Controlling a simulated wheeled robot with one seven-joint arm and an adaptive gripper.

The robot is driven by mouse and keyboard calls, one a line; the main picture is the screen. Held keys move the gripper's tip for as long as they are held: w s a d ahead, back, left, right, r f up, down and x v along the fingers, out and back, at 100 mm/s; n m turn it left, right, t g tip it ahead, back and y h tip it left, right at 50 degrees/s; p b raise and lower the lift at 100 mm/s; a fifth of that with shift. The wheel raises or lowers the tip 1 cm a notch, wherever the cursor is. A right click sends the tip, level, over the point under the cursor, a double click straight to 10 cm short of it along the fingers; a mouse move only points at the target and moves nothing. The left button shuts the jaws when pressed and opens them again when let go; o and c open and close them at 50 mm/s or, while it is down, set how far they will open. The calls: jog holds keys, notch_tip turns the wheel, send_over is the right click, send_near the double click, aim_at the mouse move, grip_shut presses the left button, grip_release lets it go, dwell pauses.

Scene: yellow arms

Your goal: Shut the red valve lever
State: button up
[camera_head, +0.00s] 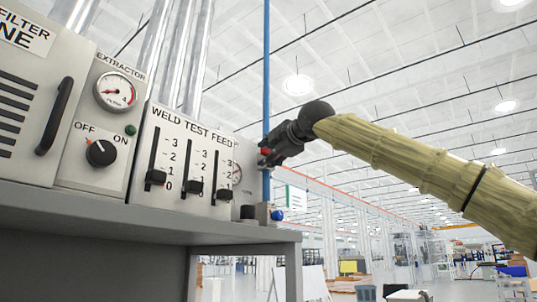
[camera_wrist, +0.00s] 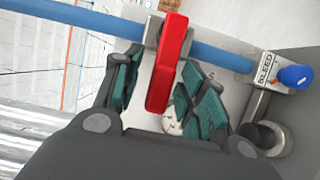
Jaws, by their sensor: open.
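The red valve lever (camera_wrist: 168,62) sits on a metal valve body on the blue pipe (camera_wrist: 215,55). In the wrist view it lies roughly crosswise to the pipe. My gripper (camera_wrist: 160,92) is open, with its green-padded fingers on either side of the lever's free end. I cannot tell whether either finger touches it. In the head view only a small red part of the lever (camera_head: 265,151) shows beside my dark gripper (camera_head: 268,155), which hides most of the valve. The blue pipe (camera_head: 267,70) runs upright there.
A blue knob (camera_wrist: 295,76) marked BLEED sits at the pipe's end. A small gauge (camera_head: 237,174) is close behind the valve. The weld test feed panel (camera_head: 182,165) with black sliders stands to the left on the grey bench (camera_head: 150,222). Open space lies right.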

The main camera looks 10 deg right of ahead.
jog(key=v, duration=1.1)
jog(key=shift+s, duration=0.35)
